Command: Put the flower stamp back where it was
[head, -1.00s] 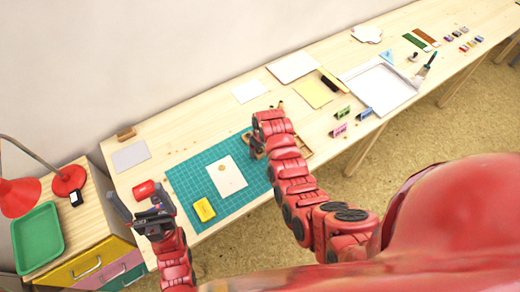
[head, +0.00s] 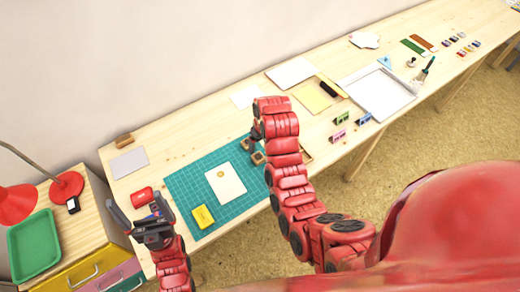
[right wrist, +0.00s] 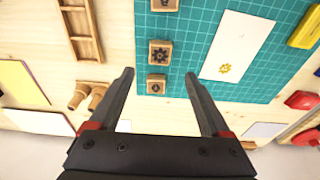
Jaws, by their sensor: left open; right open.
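Three wooden blocks with dark designs lie on the green cutting mat (right wrist: 270,85) in the right wrist view. The middle block (right wrist: 160,50) has a flower-like design; another (right wrist: 156,84) lies nearer my gripper, its design too small to tell, and the third (right wrist: 165,4) is cut by the top edge. My right gripper (right wrist: 160,76) is open and empty, its fingers either side of the nearest block in the picture. In the head view my right gripper (head: 256,134) is partly hidden by its arm. My left gripper (head: 138,208) is open and empty at the mat's left.
A white card (head: 226,183) with a yellow flower print lies on the mat beside a yellow inkpad (head: 203,216). A red inkpad (head: 142,196) is by my left gripper. A wooden compartment tray (right wrist: 88,30) and two small wooden pegs (right wrist: 78,96) are beside the mat.

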